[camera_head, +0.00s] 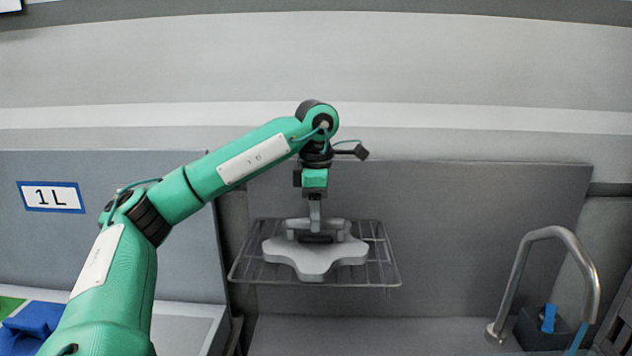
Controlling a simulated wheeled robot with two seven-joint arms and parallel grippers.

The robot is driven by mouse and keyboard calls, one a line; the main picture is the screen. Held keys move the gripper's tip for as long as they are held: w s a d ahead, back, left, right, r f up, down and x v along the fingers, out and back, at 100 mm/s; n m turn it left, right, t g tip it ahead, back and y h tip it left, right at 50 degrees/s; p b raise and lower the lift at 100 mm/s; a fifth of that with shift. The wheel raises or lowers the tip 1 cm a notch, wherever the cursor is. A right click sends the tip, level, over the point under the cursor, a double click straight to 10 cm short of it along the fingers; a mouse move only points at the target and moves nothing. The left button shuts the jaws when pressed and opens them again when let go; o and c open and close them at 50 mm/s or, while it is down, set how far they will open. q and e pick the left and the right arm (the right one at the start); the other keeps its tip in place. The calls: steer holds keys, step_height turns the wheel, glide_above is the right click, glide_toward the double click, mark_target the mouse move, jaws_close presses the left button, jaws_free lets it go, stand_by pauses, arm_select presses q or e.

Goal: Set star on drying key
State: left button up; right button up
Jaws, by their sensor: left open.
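The star (314,260), a light grey piece with rounded lobes, lies flat on a wire drying rack (384,272) in the middle of the head view. My left gripper (317,236) points straight down at the star's rear part. Its jaws are open, with a dark part showing between them; whether they touch the star cannot be told. The gripper hides the back of the star. No key is recognisable in view. My right gripper is not in view.
A grey panel (480,230) stands behind the rack. A curved metal tap (552,234) stands at the right, near a dark holder (535,328) with blue items. A sign reading 1L (51,197) is at the left, above a blue object (35,320).

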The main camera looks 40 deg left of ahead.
arm_select(q)
step_height(320, 180, up, 11)
steer(key=p, duration=0.3)
steer(key=shift+f+p, duration=0.15)
steer(key=shift+p, duration=0.2)
stand_by(0.4)
steer(key=shift+f, duration=0.1)
